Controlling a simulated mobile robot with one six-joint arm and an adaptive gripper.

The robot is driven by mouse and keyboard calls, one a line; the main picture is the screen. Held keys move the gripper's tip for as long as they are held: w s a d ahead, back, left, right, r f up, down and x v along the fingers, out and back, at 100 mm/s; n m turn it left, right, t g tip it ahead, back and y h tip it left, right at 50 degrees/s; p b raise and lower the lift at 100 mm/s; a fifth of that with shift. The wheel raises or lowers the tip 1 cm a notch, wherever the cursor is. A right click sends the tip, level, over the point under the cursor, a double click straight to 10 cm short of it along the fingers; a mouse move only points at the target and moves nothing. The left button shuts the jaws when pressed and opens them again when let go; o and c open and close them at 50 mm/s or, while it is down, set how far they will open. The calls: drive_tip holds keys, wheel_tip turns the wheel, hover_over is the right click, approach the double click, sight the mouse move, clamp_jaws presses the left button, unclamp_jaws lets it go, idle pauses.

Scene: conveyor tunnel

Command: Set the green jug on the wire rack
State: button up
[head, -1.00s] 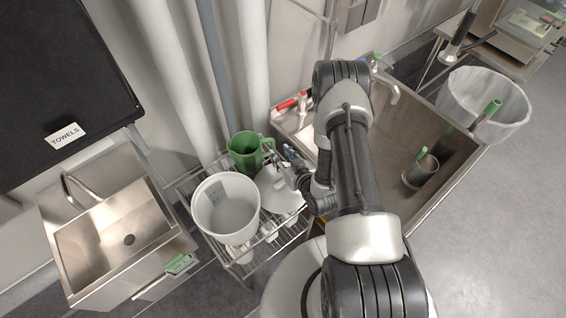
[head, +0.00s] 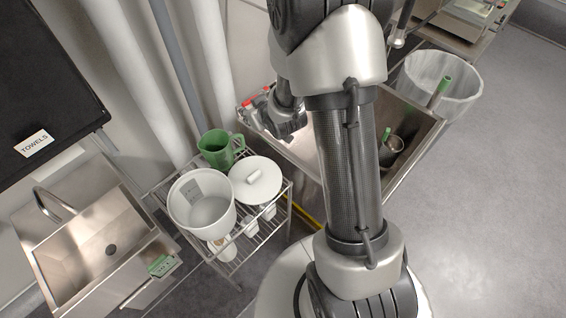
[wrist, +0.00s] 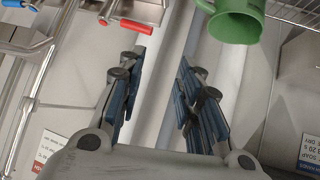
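The green jug (head: 218,149) stands upright on the top shelf of the wire rack (head: 283,188), at its back corner beside the wall pipes. It also shows at the upper right of the wrist view (wrist: 236,24). My gripper (wrist: 162,66) is open and empty, with clear space between its blue-padded fingers. It is apart from the jug. In the head view it is to the right of the jug, near the large sink's taps, and partly hidden by my arm.
A white bucket (head: 203,203) and a white lid (head: 256,180) share the rack's top. Small white items are below. A small sink (head: 75,250) stands left, a large sink (head: 400,165) right. The red tap handle (wrist: 135,26) is near my gripper.

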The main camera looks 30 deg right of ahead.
drive_tip(key=s+a+r+g, duration=0.1)
drive_tip(key=s+r, duration=0.2)
drive_tip(key=r, duration=0.3)
drive_tip(key=s+r+g, duration=0.1)
drive_tip(key=s+r, duration=0.2)
drive_tip(key=r, duration=0.2)
drive_tip(key=s+a+r+g, duration=0.1)
drive_tip(key=s+a+r, duration=0.1)
drive_tip(key=s, duration=0.6)
drive_tip(key=s+a+r+m+g, duration=0.1)
drive_tip(key=s+r, duration=0.3)
drive_tip(key=s, duration=0.5)
drive_tip(key=s+a+r+g, duration=0.1)
drive_tip(key=s+a+r, duration=0.2)
drive_tip(key=s, duration=0.6)
drive_tip(key=shift+s+a+r+m+g, duration=0.2)
drive_tip(key=shift+s+r+m+g, duration=0.1)
drive_tip(key=shift+m, duration=0.1)
drive_tip(key=shift+w, duration=0.1)
